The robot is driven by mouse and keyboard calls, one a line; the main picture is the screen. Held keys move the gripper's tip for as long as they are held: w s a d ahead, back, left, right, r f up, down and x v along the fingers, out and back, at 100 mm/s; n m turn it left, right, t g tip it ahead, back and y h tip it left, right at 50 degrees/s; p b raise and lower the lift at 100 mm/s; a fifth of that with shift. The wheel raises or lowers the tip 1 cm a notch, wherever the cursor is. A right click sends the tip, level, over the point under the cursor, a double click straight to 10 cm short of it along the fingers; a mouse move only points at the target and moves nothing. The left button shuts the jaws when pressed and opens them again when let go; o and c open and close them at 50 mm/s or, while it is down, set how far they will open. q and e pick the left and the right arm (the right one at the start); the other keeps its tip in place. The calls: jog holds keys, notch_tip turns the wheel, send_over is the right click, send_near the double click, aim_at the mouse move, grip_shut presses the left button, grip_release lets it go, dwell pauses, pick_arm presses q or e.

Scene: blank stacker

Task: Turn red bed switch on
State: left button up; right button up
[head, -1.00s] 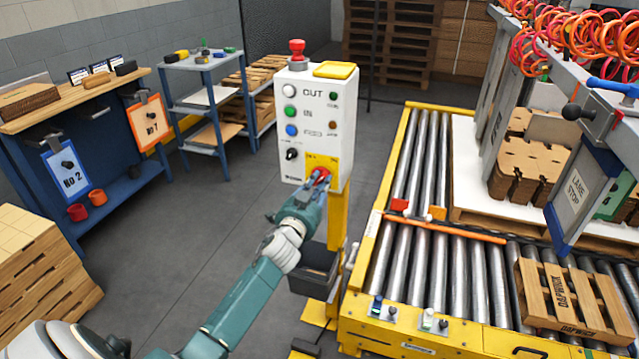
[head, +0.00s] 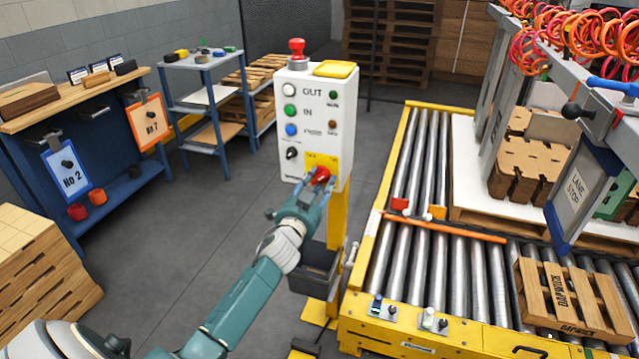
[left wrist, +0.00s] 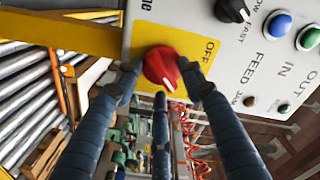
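The red switch (head: 321,175) is a round knob on a yellow plate low on the white control box (head: 300,110). In the left wrist view the red knob (left wrist: 162,68) has a white mark and sits beside the printed word OFF. My left gripper (head: 318,186) is at the knob. In the left wrist view its dark fingers (left wrist: 160,80) are spread around the knob, one on each side and a third below. A small gap shows on the left side; contact on the right is unclear. My right gripper is not in view.
A red mushroom button (head: 297,48) tops the box, with white, green and blue buttons and a black selector (head: 292,153) on its front. A yellow post (head: 337,225) carries it. The roller conveyor (head: 420,180) lies to the right. Open floor (head: 190,250) is to the left.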

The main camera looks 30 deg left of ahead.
pick_arm(q)
jog(key=v, duration=1.2)
dwell(0.3)
jog(key=s+d+f+n+g+h, duration=0.1)
jog(key=s+d+f+g, duration=0.3)
jog(key=f, duration=0.9)
jog(key=s+d+f+g+h, duration=0.1)
jog(key=s+f, duration=0.4)
jog(key=f, duration=0.9)
jog(key=s+d+f+n+g+h, duration=0.1)
jog(key=s+d+f+g, duration=0.3)
jog(key=f, duration=0.9)
jog(key=s+d+f+g, duration=0.2)
jog(key=s+f, duration=0.4)
jog(key=s, duration=0.6)
jog(key=s+d+f+n+g+h, duration=0.1)
jog(key=s+d+f+g, duration=0.1)
jog(key=s+f, duration=0.5)
jog(key=s+d+f+n+g, duration=0.1)
jog(key=s+f, duration=0.6)
jog(key=s, duration=1.1)
jog(key=shift+d+g, duration=0.8)
jog(key=shift+g, duration=0.4)
